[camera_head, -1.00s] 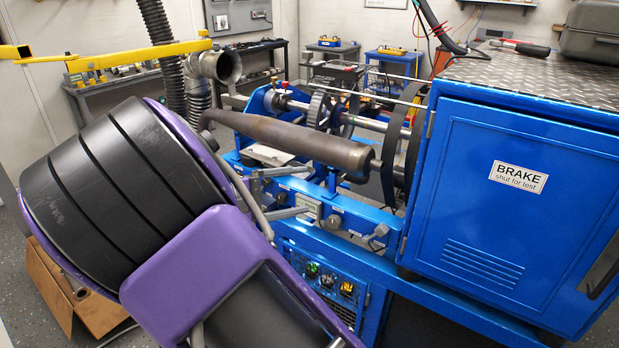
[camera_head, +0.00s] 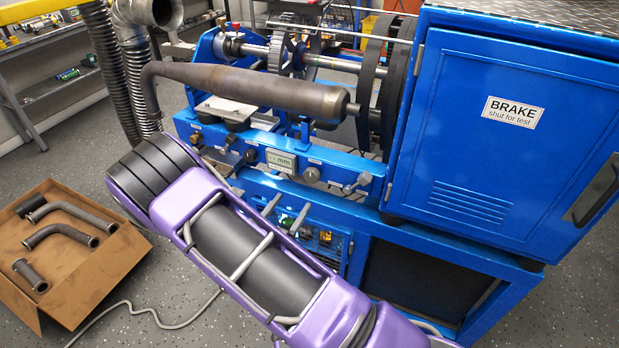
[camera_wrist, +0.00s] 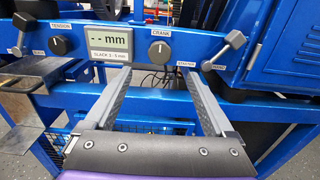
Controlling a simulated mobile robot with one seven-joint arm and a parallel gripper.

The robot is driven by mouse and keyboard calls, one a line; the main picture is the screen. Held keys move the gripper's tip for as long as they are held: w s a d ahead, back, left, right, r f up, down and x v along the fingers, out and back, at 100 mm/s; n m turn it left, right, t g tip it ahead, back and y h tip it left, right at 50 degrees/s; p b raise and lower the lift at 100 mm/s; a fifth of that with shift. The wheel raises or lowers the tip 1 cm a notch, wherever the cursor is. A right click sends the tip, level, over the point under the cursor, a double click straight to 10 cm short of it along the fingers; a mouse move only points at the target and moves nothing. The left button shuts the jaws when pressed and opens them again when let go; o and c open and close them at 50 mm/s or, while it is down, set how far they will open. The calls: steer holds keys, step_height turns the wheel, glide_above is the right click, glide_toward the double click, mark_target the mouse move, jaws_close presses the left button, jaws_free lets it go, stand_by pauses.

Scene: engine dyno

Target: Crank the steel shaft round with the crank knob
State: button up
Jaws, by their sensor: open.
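The crank knob (camera_wrist: 161,53) is a round dark knob with a pale pointer mark under a CRANK label on the blue front rail in the wrist view. It also shows in the head view (camera_head: 311,174). The steel shaft (camera_head: 332,63) is a bright bar running behind the brown exhaust pipe, carrying a toothed wheel. My gripper (camera_wrist: 158,76) is open and empty. Its two grey fingers point at the rail, with the knob ahead between their line and apart from them.
A display reading "-- mm" (camera_wrist: 109,43), the tension knob (camera_wrist: 62,46) and levers on both sides (camera_wrist: 223,50) flank the knob. The blue BRAKE cabinet (camera_head: 500,150) stands at right. A cardboard box (camera_head: 90,262) of pipes lies on the floor at left.

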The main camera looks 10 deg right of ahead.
mark_target(310, 176)
steer(key=x, duration=1.2)
steer(key=shift+b, duration=0.3)
steer(key=c, duration=1.3)
steer(key=shift+c, duration=0.2)
steer(key=shift+a+n, duration=0.1)
steer(key=shift+n, duration=0.3)
